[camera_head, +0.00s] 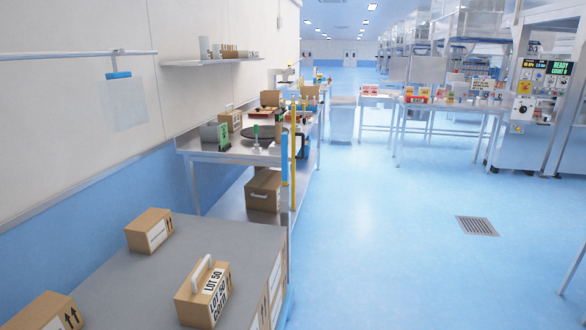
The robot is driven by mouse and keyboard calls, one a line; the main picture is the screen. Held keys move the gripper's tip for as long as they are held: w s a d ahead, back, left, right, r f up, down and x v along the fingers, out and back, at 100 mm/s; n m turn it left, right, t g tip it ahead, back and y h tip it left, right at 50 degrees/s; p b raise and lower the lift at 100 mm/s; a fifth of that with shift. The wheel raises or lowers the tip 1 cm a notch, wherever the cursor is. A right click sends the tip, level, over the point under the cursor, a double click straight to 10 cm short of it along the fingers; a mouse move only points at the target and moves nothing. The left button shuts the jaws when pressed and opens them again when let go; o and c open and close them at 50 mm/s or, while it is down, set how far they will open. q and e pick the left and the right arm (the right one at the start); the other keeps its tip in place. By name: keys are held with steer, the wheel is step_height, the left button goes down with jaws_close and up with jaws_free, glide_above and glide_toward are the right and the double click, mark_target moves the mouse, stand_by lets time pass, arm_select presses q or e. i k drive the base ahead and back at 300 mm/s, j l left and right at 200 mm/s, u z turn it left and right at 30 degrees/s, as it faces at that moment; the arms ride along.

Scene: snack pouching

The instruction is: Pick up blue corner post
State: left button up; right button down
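A slim blue upright post (284,160) stands near the middle of the head view, at the right front end of the steel workbench. A yellow post (293,150) stands close behind it. The lower part of the blue post's line looks grey, and I cannot tell whether it is the same piece. A blue strip (287,308) also shows low along the right edge of the near stack. Neither of my grippers is in view.
A near grey-topped stack (150,270) carries several cartons, including one marked LOT 50 (203,291) with a white handle. A steel workbench (225,150) holds small items. Open blue floor (400,240) with a drain grate (477,226) lies to the right.

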mark_target(284, 137)
steer(key=i+l, duration=0.4)
steer(key=i, duration=0.2)
steer(key=i+l+u, duration=0.1)
steer(key=i+l, duration=0.3)
steer(key=i, duration=0.25)
steer(key=i+l, duration=0.4)
steer(key=i, duration=0.2)
